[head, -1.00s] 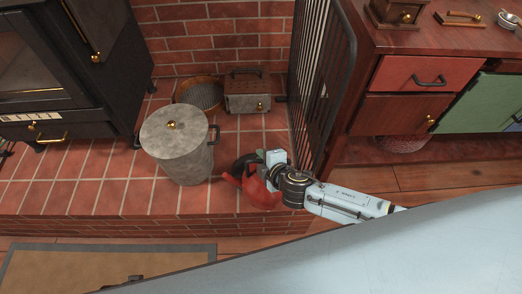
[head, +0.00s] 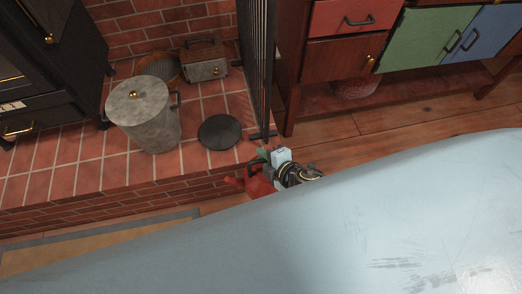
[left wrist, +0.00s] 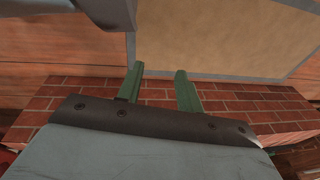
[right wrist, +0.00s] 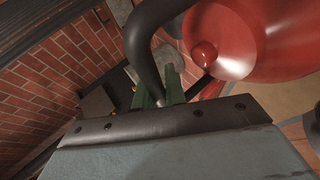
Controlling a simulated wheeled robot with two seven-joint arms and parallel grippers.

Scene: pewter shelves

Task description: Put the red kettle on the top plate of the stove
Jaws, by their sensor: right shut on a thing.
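The red kettle (head: 258,186) with a black arched handle is off the hearth, in front of its brick edge, partly hidden by my pale body. In the right wrist view the kettle (right wrist: 262,45) fills the upper right, with its round lid knob. My right gripper (head: 268,160) is shut on the kettle's handle; its green fingers (right wrist: 164,92) meet the handle in the right wrist view. The black stove (head: 65,70) stands at the left; its top plate is out of view. My left gripper (left wrist: 158,90) is open and empty in the left wrist view, over the hearth's brick edge.
On the hearth stand a lidded grey metal bin (head: 145,120), a round black plate (head: 220,132), a round sieve-like pan (head: 160,66) and a metal box (head: 204,62). A black fire guard (head: 257,70) stands beside the cabinet (head: 345,58). A mat (head: 100,240) lies in front.

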